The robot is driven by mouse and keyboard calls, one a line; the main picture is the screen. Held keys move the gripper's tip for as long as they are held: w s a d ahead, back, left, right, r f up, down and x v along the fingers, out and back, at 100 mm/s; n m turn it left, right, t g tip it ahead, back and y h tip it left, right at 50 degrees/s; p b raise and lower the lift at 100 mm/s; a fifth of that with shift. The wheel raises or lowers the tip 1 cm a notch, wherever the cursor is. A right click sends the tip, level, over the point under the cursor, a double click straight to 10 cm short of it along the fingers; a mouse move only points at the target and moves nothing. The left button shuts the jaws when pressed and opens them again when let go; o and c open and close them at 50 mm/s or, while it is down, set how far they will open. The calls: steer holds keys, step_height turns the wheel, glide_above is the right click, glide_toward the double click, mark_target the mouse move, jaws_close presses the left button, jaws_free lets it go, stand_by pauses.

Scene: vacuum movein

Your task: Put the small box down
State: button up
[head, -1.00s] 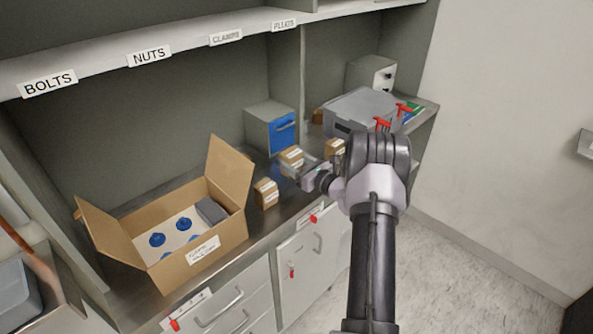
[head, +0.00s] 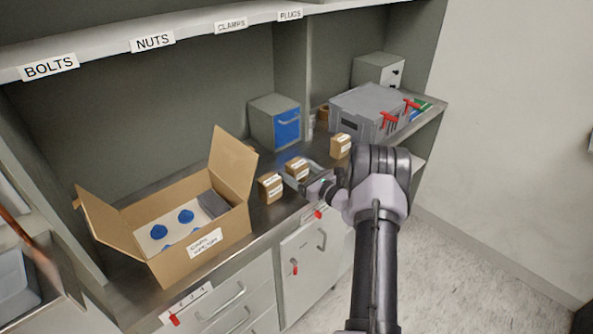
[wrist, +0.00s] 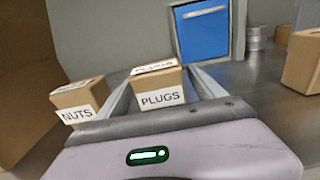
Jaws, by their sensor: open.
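The small box (head: 296,170) is brown cardboard, and its white label reads PLUGS in the wrist view (wrist: 160,95). It looks upright on the metal counter (head: 150,296), beside the NUTS box. My gripper (wrist: 162,80) is open, with one finger on each side of the PLUGS box. The left finger passes between it and the NUTS box (wrist: 80,103). In the head view my gripper (head: 308,172) reaches the box from the right, low over the counter. The box's underside is hidden, and I cannot tell whether a finger still touches it.
A large open carton (head: 205,258) with blue parts stands at left. Another small box (head: 340,146) is to the right, before a grey crate (head: 362,112). A blue-fronted cabinet (head: 275,122) stands behind. Shelf labels run above. Bare counter shows right of the PLUGS box.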

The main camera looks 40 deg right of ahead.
steer(key=shift+r, duration=0.2)
steer(key=s+p, duration=0.3)
steer(key=s, duration=0.9)
steer(key=shift+d, duration=0.45)
